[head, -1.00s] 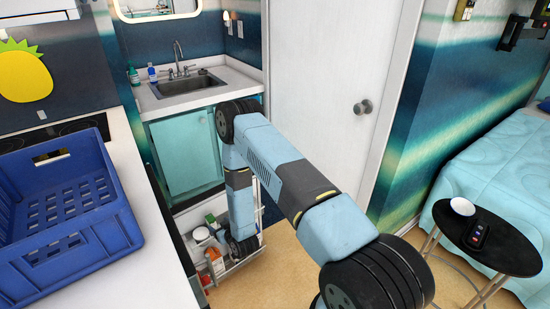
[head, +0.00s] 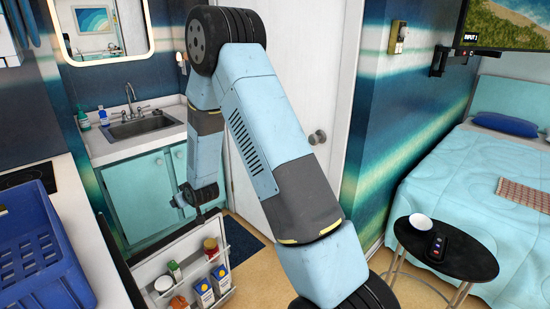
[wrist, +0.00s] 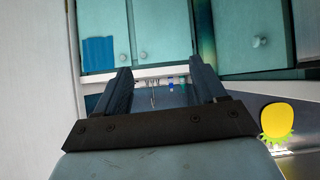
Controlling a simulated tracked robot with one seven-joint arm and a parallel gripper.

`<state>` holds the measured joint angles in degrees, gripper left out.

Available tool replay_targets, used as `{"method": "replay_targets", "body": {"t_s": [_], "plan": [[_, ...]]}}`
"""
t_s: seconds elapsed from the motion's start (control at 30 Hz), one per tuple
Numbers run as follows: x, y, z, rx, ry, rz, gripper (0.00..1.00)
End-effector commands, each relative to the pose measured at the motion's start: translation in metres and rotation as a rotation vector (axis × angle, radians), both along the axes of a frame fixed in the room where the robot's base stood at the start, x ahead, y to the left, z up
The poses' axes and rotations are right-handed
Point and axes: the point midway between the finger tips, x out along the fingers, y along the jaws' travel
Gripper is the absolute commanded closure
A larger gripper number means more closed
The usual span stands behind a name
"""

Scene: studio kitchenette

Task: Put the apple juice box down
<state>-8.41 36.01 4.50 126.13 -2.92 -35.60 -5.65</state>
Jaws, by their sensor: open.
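Two small blue and white cartons with orange-yellow markings, one on the left (head: 203,293) and one on the right (head: 220,279), stand upright in the door rack at the bottom of the head view. I cannot read their labels, so I cannot tell if either is the apple juice box. My gripper (wrist: 152,92) is open in the wrist view, with nothing between its fingers. In the head view its end is above and behind the rack, near the teal cabinet front, apart from the cartons.
The white door rack (head: 152,268) also holds a red-lidded jar (head: 210,246), a green-lidded jar (head: 174,270) and other containers. A blue crate (head: 38,262) stands on the left counter. A sink (head: 140,127) is behind. A round black side table (head: 470,258) stands right.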

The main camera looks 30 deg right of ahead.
Motion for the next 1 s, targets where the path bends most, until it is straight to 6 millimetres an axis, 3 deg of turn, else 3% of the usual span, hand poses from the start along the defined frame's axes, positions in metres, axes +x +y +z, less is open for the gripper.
{"method": "replay_targets", "body": {"t_s": [0.03,0.1,0.47,0.77,1.0], "plan": [[-0.002,-0.006,0.021,-0.005,0.003,-0.009,0.3],[-0.008,-0.013,0.043,-0.012,0.021,-0.02,0.3],[-0.058,-0.054,0.147,-0.045,0.109,-0.083,0.3],[-0.123,-0.086,0.22,-0.055,0.185,-0.143,0.3],[-0.187,-0.109,0.265,-0.06,0.245,-0.193,0.3]]}}
